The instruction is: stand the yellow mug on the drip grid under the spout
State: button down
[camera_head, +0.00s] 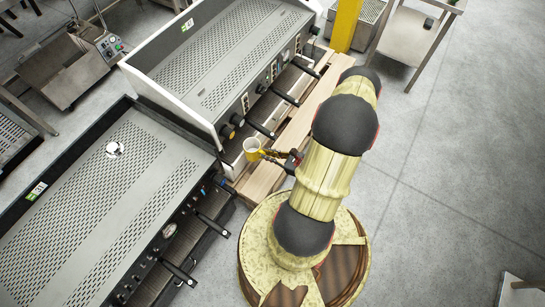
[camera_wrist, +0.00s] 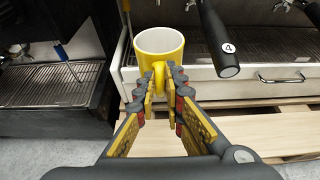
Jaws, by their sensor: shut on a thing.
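The yellow mug (camera_wrist: 160,55), white inside, is upright in the wrist view. My gripper (camera_wrist: 159,82) is shut on its handle, which points toward me. The mug hides part of the machine behind it. In the head view the mug (camera_head: 253,148) is at the front left end of the white-sided espresso machine (camera_head: 225,60), held by my gripper (camera_head: 270,154). The drip grid (camera_wrist: 265,50) of that machine runs to the right of the mug in the wrist view. I cannot tell whether the mug touches the grid. No spout shows clearly above the mug.
A wooden pallet (camera_head: 262,182) lies under the white-sided machine. Open concrete floor (camera_head: 460,170) is at the right.

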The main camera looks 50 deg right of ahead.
aim_at(246, 143)
jog(key=shift+w+a+f+b, duration=0.15)
jog(key=shift+w+b, duration=0.1)
jog(key=shift+w, duration=1.8)
jog(key=shift+w+a+f+b, duration=0.1)
jog(key=shift+w+a+b, duration=0.15)
jog(key=shift+w, duration=1.75)
jog(key=shift+w+a+f+b, duration=0.15)
jog(key=shift+w+b, duration=0.1)
jog(key=shift+w, duration=1.8)
jog(key=shift+f, duration=0.15)
jog(key=c, duration=1.8)
grip_release()
jog(key=shift+s, duration=0.1)
